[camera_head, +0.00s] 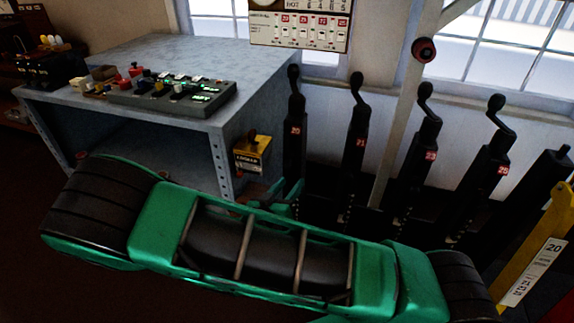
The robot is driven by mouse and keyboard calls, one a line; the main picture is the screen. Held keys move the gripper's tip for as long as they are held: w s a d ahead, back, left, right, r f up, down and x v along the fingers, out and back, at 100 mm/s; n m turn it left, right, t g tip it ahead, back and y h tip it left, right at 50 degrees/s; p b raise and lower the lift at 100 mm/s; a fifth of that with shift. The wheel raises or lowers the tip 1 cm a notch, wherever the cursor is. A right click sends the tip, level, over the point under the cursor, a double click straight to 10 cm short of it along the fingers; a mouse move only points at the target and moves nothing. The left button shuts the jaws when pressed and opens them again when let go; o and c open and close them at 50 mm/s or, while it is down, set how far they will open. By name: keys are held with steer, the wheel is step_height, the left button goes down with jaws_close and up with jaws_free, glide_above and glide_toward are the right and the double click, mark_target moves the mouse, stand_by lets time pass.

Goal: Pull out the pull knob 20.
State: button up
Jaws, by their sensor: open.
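A black lever (294,135) with a red plate reading 20 stands upright at the left end of the lever row, its rounded handle on top. The number 20 also shows on a white label (535,273) on a yellow part at the right edge. No separate pull knob marked 20 can be made out. My gripper (283,197) appears as small green fingers behind my green arm, low by the foot of the lever marked 20. It looks open and empty, and it is well below the lever's handle. My arm hides part of it and the lever feet.
More black levers (357,140) stand to the right, with red number plates. A grey table (170,65) at left holds a control console (175,95). A yellow box (252,153) is on its side.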

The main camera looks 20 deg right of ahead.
mark_target(286, 167)
steer(key=w+d+t, duration=0.1)
steer(key=w, duration=0.2)
steer(key=w+d, duration=0.1)
steer(key=w, duration=0.2)
steer(key=w+d+n+t+y, duration=0.1)
steer(key=w, duration=0.2)
steer(key=shift+w+r+t, duration=0.2)
steer(key=shift+r+t, duration=0.1)
steer(key=shift+a, duration=0.1)
